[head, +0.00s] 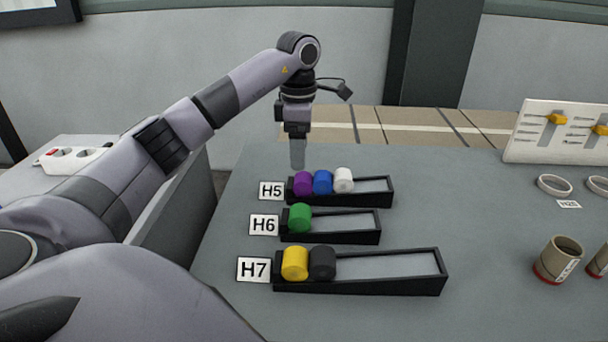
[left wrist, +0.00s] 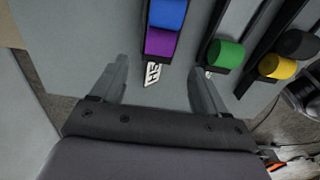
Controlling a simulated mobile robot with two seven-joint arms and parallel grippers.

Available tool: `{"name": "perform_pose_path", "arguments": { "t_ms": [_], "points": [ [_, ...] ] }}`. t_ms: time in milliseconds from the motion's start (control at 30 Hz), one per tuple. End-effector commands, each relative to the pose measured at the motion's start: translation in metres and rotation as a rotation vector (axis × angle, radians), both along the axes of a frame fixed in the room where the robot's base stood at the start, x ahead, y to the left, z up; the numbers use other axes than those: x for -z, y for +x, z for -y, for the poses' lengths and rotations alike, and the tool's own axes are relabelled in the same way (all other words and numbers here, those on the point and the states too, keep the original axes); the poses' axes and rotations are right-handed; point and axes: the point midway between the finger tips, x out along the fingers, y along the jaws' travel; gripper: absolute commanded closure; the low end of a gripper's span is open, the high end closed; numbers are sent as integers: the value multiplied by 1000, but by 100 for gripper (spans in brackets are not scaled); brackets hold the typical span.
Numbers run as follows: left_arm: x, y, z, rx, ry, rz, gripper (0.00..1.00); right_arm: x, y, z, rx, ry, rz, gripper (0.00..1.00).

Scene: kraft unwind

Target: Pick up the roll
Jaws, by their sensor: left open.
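Small rolls lie in three black trays on the grey table. The H5 tray (head: 372,186) holds a purple roll (head: 303,183), a blue roll (head: 323,182) and a white roll (head: 344,180). The H6 tray (head: 345,237) holds a green roll (head: 300,218). The H7 tray (head: 380,288) holds a yellow roll (head: 295,263) and a dark grey roll (head: 322,263). My left gripper (head: 298,163) points down over the H5 end of the table, above and near the purple roll. In the left wrist view its open, empty fingers (left wrist: 157,80) straddle the H5 label, with the purple roll (left wrist: 159,42) just beyond. My right gripper is not in view.
Label cards H5 (head: 271,191), H6 (head: 264,225) and H7 (head: 253,270) stand at the trays' left ends. At right are white rings (head: 554,185), a brown cylinder (head: 558,260) and a white panel with yellow knobs (head: 545,140). Table between trays and cylinder is clear.

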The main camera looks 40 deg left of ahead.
Motion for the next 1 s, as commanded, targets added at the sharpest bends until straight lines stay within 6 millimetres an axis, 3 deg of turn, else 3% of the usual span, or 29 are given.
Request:
{"name": "perform_pose_path", "arguments": {
  "t_ms": [267,633,933,967,1000],
  "points": [
    [18,0,1,0,0,-3,26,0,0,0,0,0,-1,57],
    [65,4,7,0,-1,-2,26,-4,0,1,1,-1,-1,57],
    [72,5,7,0,1,1,26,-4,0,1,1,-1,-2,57],
    [72,5,7,1,0,0,29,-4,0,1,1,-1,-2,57],
    [72,5,7,0,0,0,42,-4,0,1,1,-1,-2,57]
  ]
}}
